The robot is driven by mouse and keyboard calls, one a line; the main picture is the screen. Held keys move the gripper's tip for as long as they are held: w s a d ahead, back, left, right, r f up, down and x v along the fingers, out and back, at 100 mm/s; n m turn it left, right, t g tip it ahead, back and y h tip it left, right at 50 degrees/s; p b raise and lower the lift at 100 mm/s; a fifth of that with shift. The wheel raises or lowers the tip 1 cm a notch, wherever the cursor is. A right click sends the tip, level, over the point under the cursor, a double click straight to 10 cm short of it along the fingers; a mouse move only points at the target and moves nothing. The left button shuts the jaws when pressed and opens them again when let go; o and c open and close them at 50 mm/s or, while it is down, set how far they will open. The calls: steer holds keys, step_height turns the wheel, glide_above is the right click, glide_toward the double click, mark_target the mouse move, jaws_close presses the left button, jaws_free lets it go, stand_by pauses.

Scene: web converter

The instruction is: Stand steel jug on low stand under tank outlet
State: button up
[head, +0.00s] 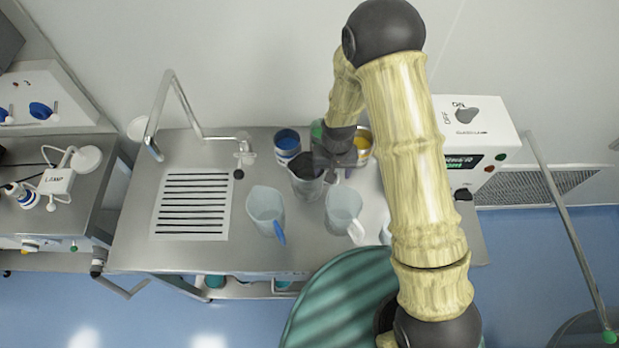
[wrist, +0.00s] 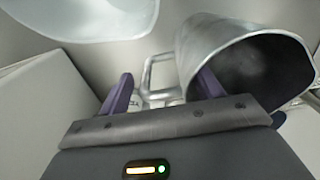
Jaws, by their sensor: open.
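The steel jug (head: 304,188) stands on the steel bench, open at the top, with its right side partly hidden by my gripper (head: 334,165). In the wrist view the jug (wrist: 238,50) is at the right with its dark mouth showing. Its squared handle (wrist: 147,78) lies between the two purple fingers of my gripper (wrist: 164,90). The fingers are apart; I cannot tell whether they touch the handle. A bent pipe with a small spout (head: 244,150) stands at the bench's left. I cannot make out the low stand or the tank for certain.
A pale jug with a blue handle (head: 264,206) and one with a white handle (head: 343,207) stand in front. A blue tin (head: 287,141) and a yellow tin (head: 363,144) are behind. A slotted grille (head: 191,205) lies at left; a switch box (head: 473,150) stands at right.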

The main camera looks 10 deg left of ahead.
stand_by(0.4)
jaws_close()
steer(key=shift+r, duration=0.15)
step_height(320, 180, up, 10)
steer(key=b, duration=0.3)
stand_by(0.4)
stand_by(0.6)
